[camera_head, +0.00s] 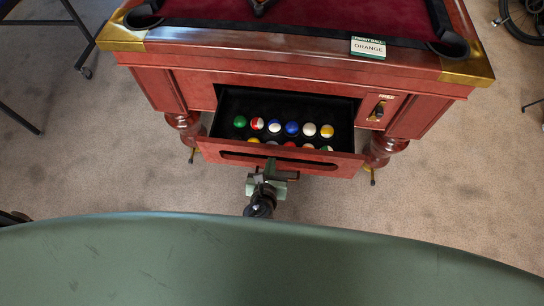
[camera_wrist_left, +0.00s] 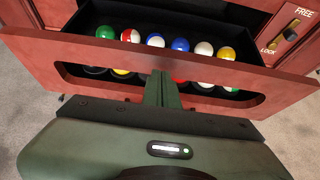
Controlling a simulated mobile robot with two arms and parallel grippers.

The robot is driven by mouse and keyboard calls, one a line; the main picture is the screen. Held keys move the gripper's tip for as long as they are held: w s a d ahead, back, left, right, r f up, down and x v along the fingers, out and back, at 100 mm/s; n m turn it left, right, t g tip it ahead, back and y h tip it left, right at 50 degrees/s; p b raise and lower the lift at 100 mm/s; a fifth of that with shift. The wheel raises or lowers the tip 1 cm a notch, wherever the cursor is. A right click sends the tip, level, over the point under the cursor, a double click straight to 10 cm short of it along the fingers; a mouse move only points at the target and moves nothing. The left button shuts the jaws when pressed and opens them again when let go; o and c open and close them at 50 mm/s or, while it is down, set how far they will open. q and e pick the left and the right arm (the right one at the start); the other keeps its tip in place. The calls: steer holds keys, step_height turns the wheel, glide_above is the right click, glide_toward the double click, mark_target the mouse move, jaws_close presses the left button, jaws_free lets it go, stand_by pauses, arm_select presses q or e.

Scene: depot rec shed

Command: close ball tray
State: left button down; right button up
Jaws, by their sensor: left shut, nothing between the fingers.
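The ball tray (camera_head: 218,153) is pulled out of the front of the red wooden pool table, with a slot along its front panel. Several coloured balls (camera_head: 292,128) lie in rows in its black interior. My left gripper (camera_head: 269,163) is shut and empty, at about the middle of the tray's front panel. In the left wrist view the closed fingers (camera_wrist_left: 160,82) overlap the slot of the tray front (camera_wrist_left: 60,48). I cannot tell whether they touch it. My right gripper is not in view.
A lever plate marked FREE and LOCK (camera_wrist_left: 288,34) sits right of the tray. Carpet is open on both sides; a wheel (camera_head: 523,18) shows at top right.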

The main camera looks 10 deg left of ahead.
arm_select(q)
steer(key=shift+w, duration=1.3)
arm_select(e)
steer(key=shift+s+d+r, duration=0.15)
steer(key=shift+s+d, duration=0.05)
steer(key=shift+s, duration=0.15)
